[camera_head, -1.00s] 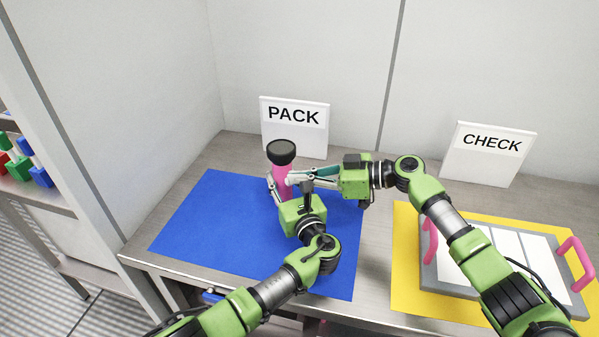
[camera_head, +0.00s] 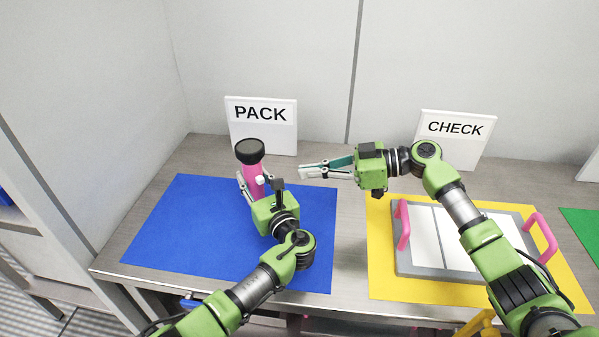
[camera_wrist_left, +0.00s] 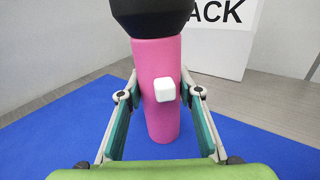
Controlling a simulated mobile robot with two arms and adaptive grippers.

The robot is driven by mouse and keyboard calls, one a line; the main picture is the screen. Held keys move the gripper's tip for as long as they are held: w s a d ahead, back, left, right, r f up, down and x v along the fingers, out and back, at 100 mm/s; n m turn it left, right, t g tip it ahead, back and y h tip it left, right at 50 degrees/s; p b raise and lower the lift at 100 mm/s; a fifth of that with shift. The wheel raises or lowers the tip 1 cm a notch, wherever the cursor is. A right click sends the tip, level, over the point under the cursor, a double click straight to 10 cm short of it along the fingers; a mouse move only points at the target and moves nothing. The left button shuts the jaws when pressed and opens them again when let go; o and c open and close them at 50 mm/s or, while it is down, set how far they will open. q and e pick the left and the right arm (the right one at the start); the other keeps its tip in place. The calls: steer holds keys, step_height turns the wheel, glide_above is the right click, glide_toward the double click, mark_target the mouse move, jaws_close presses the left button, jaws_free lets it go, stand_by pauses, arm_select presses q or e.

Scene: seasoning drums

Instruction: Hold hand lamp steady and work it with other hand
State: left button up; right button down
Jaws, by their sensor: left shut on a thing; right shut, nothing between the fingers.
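The hand lamp (camera_head: 252,178) has a pink body, a wide black head on top and a small white button on its side. It stands upright at the back of the blue mat (camera_head: 235,240). In the left wrist view the lamp (camera_wrist_left: 160,115) is between the fingers, with the white button facing the camera. My left gripper (camera_head: 249,187) is shut on the lamp's body from the front. My right gripper (camera_head: 302,171) is shut and empty, to the right of the lamp and apart from it, pointing left toward it.
A PACK sign (camera_head: 262,137) stands behind the lamp, a CHECK sign (camera_head: 447,146) at the back right. A grey tray (camera_head: 405,262) with white panels and pink handles lies on a yellow mat (camera_head: 385,285). A green mat (camera_head: 585,225) shows at the right edge.

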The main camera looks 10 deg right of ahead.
arm_select(q)
steer(key=o, duration=1.4)
